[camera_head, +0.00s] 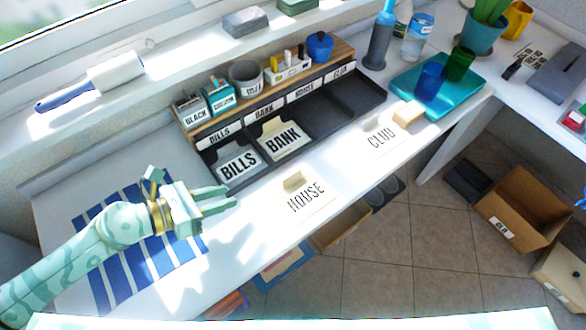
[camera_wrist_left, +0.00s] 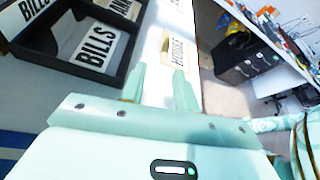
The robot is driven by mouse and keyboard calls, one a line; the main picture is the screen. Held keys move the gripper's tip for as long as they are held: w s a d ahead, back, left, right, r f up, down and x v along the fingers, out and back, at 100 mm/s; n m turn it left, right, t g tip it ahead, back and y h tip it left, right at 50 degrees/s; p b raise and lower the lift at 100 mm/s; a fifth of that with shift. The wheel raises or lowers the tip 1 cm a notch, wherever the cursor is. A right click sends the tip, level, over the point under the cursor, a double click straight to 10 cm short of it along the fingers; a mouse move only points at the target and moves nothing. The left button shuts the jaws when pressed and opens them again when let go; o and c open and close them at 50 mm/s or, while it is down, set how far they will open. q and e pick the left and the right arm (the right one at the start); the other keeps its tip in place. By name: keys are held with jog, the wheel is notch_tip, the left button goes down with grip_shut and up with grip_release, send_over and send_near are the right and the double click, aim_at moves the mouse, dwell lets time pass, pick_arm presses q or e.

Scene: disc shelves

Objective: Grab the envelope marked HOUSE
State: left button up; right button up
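The envelope marked HOUSE (camera_head: 307,199) lies flat on the white counter, with a small tan block (camera_head: 294,181) on its upper part. It also shows in the left wrist view (camera_wrist_left: 178,52), just beyond the fingertips. My left gripper (camera_head: 228,199) is open and empty, to the left of the envelope and apart from it. Its two fingers (camera_wrist_left: 160,86) point toward the envelope. The BILLS envelope (camera_head: 238,161) and BANK envelope (camera_head: 283,138) lie in the black sorting tray (camera_head: 354,103). The CLUB envelope (camera_head: 380,138) lies on the counter to the right. My right gripper is not in view.
A wooden shelf (camera_head: 343,52) with cups and small boxes stands behind the tray. A blue striped mat (camera_head: 128,255) lies under my left arm. A teal tray (camera_head: 437,87) with cups is at the right. The counter's front edge runs close to the HOUSE envelope.

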pick_arm(q)
send_near(284, 180)
jog(key=x, duration=0.4)
jog(key=shift+w+a+f+b, duration=0.25)
jog(key=shift+w+b, duration=0.05)
jog(key=shift+w, duration=0.05)
jog(key=shift+w+d+f, duration=0.15)
jog(key=shift+w+d, duration=0.05)
jog(key=shift+d, duration=0.3)
jog(key=x, duration=0.2)
jog(key=b+x, duration=0.1)
jog(key=x, duration=0.1)
jog(key=shift+s+d+f, duration=0.1)
jog(key=shift+d, duration=0.5)
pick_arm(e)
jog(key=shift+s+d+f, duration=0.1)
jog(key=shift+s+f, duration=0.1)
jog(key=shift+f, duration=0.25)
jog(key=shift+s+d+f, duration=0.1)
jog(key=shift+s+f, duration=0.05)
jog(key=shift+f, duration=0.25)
pick_arm(q)
grip_shut()
